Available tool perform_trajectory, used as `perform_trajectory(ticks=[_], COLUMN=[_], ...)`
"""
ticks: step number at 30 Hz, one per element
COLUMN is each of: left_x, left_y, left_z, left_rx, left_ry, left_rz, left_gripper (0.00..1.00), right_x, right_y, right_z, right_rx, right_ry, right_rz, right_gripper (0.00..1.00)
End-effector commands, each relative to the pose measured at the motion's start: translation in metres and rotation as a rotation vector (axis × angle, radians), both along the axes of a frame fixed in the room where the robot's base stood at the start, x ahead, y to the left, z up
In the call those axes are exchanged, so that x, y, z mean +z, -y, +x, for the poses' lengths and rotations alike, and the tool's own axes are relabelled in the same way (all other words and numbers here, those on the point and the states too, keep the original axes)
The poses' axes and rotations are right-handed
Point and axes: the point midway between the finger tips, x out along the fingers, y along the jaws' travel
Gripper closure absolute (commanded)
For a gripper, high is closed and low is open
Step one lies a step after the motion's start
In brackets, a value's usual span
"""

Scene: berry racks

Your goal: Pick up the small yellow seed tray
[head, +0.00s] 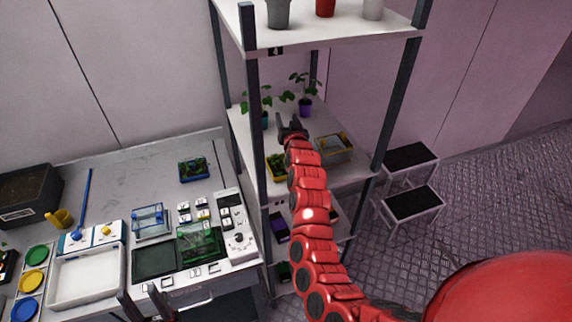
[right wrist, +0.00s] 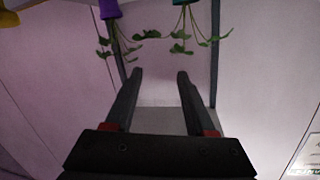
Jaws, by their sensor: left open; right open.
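A small yellow seed tray (head: 270,178) with green seedlings stands on the middle shelf of the rack, behind the rack's front post and left of my right arm, which hides part of it. My right gripper (head: 291,121) is over that shelf, beyond and above the tray. In the right wrist view the right gripper (right wrist: 160,75) is open, with nothing between its fingers. The tray cannot be made out clearly in that view. My left gripper (head: 158,298) is low at the bottom edge, over the front of the bench, open and partly cut off.
A teal pot (head: 264,121) and a purple pot (head: 305,108) with plants stand behind on the shelf. A larger yellow-and-grey tray (head: 340,158) is to the right. The upper shelf (head: 345,38) and front post (head: 256,130) bound the space. The bench (head: 130,180) is crowded in front.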

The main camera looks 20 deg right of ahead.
Motion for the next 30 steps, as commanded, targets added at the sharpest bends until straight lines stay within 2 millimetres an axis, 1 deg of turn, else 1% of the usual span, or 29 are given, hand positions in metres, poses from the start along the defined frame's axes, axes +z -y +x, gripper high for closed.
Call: perform_trajectory(ticks=[1, 2, 4, 5, 8, 11, 12, 15, 18, 21, 23, 30], left_x=[0.001, 0.001, 0.002, 0.002, 0.003, 0.003, 0.003, 0.004, 0.004, 0.003, 0.002, -0.004], left_y=[0.0, 0.0, 0.0, 0.0, 0.0, 0.0, 0.0, 0.0, 0.0, 0.0, 0.0, 0.0], left_z=[0.0, 0.0, 0.0, 0.0, 0.0, 0.0, 0.0, 0.0, 0.0, 0.0, 0.0, 0.0], left_rx=[0.0, 0.0, 0.0, 0.0, 0.0, 0.0, 0.0, 0.0, 0.0, 0.0, 0.0, 0.0], left_ry=[0.0, 0.0, 0.0, 0.0, 0.0, 0.0, 0.0, 0.0, 0.0, 0.0, 0.0, 0.0], left_rz=[0.0, 0.0, 0.0, 0.0, 0.0, 0.0, 0.0, 0.0, 0.0, 0.0, 0.0, 0.0], left_gripper=[0.55, 0.55, 0.55, 0.55, 0.55, 0.55, 0.55, 0.55, 0.55, 0.55, 0.55, 0.55], right_x=[0.013, 0.017, 0.025, 0.027, 0.036, 0.043, 0.045, 0.05, 0.052, 0.05, 0.045, 0.018], right_y=[0.0, -0.003, -0.01, -0.013, -0.02, -0.021, -0.02, -0.017, -0.016, -0.016, -0.016, -0.017], right_z=[0.01, 0.013, 0.012, 0.009, -0.015, -0.048, -0.062, -0.092, -0.11, -0.116, -0.115, -0.104], right_rx=[0.037, 0.064, 0.124, 0.15, 0.223, 0.269, 0.28, 0.292, 0.299, 0.302, 0.303, 0.302], right_ry=[-0.085, -0.144, -0.286, -0.351, -0.565, -0.758, -0.826, -0.955, -1.031, -1.061, -1.068, -1.064], right_rz=[0.007, 0.01, 0.005, 0.001, -0.03, -0.073, -0.087, -0.117, -0.131, -0.136, -0.134, -0.137], right_gripper=[0.45, 0.45, 0.45, 0.45, 0.45, 0.45, 0.45, 0.45, 0.45, 0.45, 0.45, 0.45])
